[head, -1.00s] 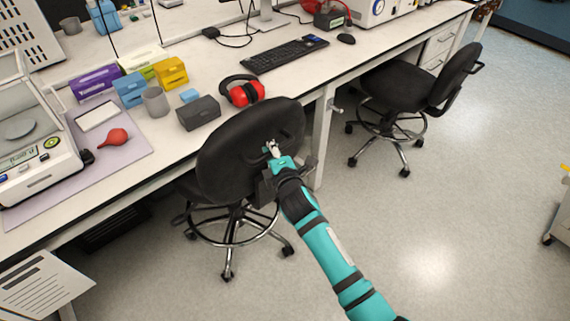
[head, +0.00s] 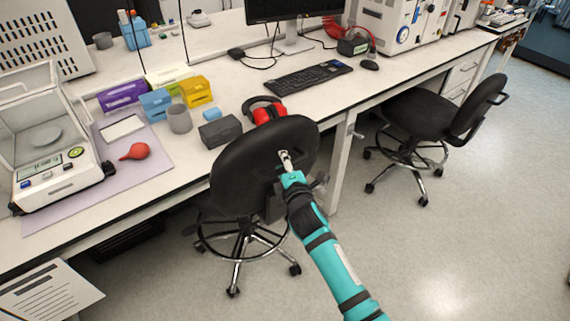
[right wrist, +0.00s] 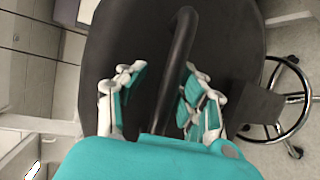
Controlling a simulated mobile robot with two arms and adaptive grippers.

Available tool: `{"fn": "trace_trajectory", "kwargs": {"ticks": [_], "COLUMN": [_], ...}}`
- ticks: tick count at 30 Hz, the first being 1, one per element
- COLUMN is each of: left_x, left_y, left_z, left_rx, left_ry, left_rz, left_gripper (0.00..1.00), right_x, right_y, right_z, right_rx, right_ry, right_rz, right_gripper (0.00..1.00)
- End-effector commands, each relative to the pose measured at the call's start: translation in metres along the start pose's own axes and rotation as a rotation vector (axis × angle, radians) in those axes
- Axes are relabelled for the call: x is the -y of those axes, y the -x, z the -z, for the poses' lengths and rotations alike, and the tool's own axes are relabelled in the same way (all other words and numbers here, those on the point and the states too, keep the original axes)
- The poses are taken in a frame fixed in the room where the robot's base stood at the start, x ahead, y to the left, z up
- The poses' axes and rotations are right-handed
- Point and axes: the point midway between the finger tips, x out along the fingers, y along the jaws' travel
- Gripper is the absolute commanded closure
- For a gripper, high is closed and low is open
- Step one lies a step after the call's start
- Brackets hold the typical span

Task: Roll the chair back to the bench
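The black chair (head: 240,165) stands upright at the front of the bench (head: 225,72), its backrest facing me and overlapping the bench edge in the picture. Its seat is mostly hidden behind the backrest. My right gripper (head: 285,158) is at the back of the backrest. In the right wrist view, the black handle bar (right wrist: 182,45) of the chair runs between the open fingers (right wrist: 160,100) of this gripper, nearer the right finger. A clear gap shows on the left side of the bar. My left gripper is not in view.
A second black chair (head: 424,115) stands further right by the bench. Red ear defenders (head: 266,112), a dark grey box (head: 220,131) and a grey cup (head: 179,118) sit on the bench near the chair's backrest. The floor (head: 440,240) on the right is clear.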

Motion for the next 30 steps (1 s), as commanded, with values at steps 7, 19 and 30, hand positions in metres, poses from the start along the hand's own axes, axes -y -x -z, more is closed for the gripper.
{"fn": "trace_trajectory", "kwargs": {"ticks": [7,19,30], "left_x": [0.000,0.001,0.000], "left_y": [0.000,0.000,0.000], "left_z": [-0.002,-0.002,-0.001], "left_rx": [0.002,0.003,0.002], "left_ry": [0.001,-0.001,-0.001], "left_rz": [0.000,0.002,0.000], "left_gripper": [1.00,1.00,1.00], "right_x": [0.003,0.005,0.003], "right_y": [0.000,0.031,0.105], "right_z": [0.000,-0.001,0.000], "right_rx": [0.001,0.001,0.000], "right_ry": [-0.001,-0.001,-0.001], "right_rz": [0.006,0.009,0.006], "right_gripper": [0.60,0.60,0.60]}}
